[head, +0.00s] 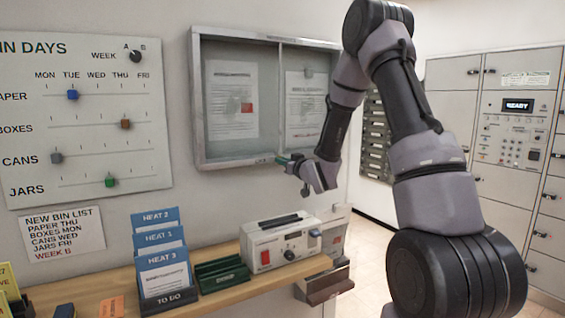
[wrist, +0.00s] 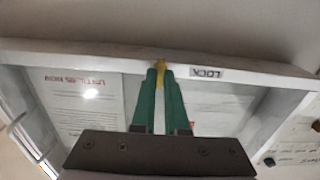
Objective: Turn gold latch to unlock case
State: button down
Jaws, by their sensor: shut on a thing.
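The case is a grey-framed glass notice case (head: 265,100) on the wall, with papers behind its two panes. In the wrist view its frame (wrist: 100,58) runs across the picture, with a label reading LOCK (wrist: 207,72), upside down. The gold latch (wrist: 160,66) shows as a small yellow piece between the tips of my green fingers, beside that label. My gripper (wrist: 160,75) is shut on the latch at the frame. In the head view my gripper (head: 286,160) is at the case's lower edge, right of its middle; the latch is too small to tell there.
Below the case a wooden shelf (head: 215,300) holds a white device (head: 280,243) with knobs, a green rack (head: 222,274) and blue folders (head: 160,250). A bin-days board (head: 85,110) hangs to the left. Lockers (head: 500,150) stand at the right.

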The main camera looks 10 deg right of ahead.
jog(key=shift+n, duration=0.3)
jog(key=shift+a+f+n, duration=0.1)
jog(key=shift+n, duration=4.2)
jog(key=shift+a+f+n, duration=0.1)
jog(key=shift+n, duration=4.2)
jog(key=shift+s, duration=0.1)
jog(key=c, duration=0.9)
grip_release()
jog(key=shift+c, duration=0.2)
